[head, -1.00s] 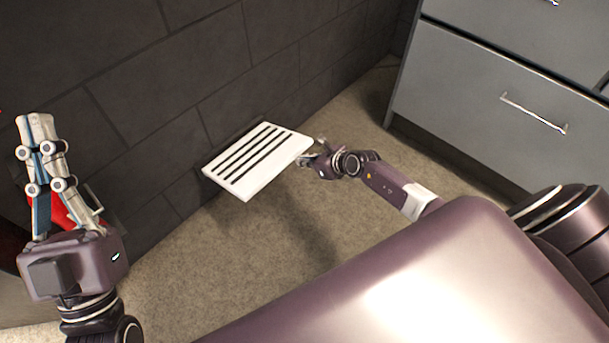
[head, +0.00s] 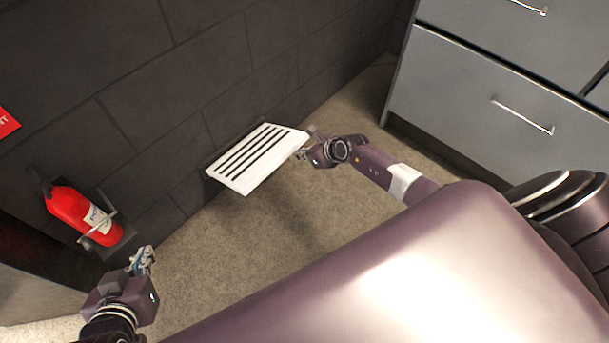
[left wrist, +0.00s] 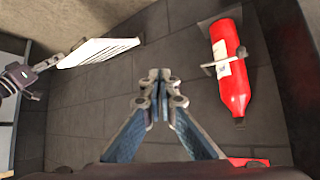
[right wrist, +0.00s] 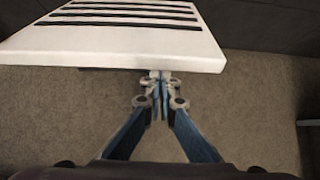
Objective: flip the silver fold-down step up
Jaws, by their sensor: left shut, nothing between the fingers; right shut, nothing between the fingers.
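The fold-down step (head: 242,183) looks white to silver with dark slots. It sticks out from the dark wall in the head view, lowered, with its outer side tilted somewhat. My right gripper (head: 306,150) is shut and empty at the step's right edge. In the right wrist view the shut fingertips (right wrist: 160,76) are right at the near edge of the step (right wrist: 120,48); I cannot tell if they touch. My left gripper (head: 143,258) is shut and empty, low at the left, well away from the step. Its fingers (left wrist: 160,78) point toward the wall in the left wrist view.
A red fire extinguisher (head: 78,212) hangs on the wall near my left gripper and shows in the left wrist view (left wrist: 228,65). Grey drawers (head: 490,110) stand at the right. The carpet floor (head: 225,250) below the step is clear.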

